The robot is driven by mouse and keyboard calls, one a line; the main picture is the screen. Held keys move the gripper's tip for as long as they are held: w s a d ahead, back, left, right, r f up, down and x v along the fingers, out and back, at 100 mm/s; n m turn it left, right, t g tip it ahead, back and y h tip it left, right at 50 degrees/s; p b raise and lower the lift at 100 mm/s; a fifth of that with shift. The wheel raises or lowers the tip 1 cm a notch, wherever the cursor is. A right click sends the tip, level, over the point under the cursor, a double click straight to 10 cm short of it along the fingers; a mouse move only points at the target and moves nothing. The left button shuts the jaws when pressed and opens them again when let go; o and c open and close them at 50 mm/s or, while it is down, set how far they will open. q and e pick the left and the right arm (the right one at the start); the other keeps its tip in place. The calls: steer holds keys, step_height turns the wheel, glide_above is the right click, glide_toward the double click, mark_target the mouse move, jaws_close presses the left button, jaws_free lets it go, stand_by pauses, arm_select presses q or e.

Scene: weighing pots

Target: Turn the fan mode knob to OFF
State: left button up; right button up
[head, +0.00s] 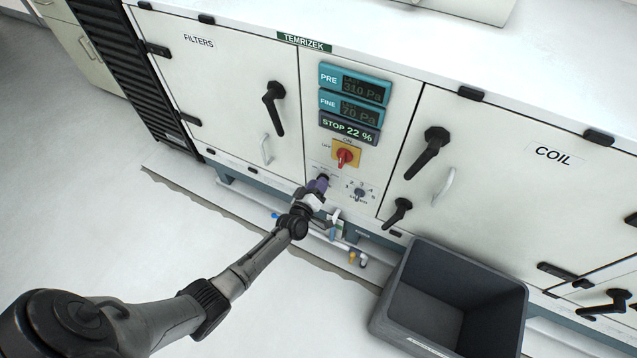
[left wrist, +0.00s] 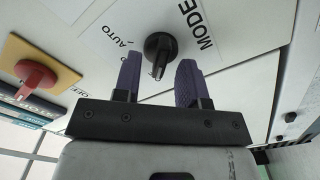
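The fan mode knob (left wrist: 160,48) is a small black rotary knob on the white panel in the left wrist view. "MODE" is printed to its right and "AUTO" to its left. I cannot tell for certain which setting it points at. My left gripper (left wrist: 159,82) has its two purple fingers apart, one on each side of the knob's line, with the knob just ahead between them. No firm contact shows. In the head view my left gripper (head: 321,184) is at the lower panel and hides the knob. My right gripper is not in view.
Displays (head: 350,130) read "STOP 22 %". A grey crate (head: 400,325) stands on the floor at right. Black door handles (head: 428,152) stick out.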

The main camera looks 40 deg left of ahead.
arm_select(q)
steer(key=p+v, duration=0.5)
steer(key=v, duration=0.8)
steer(key=shift+s, duration=0.1)
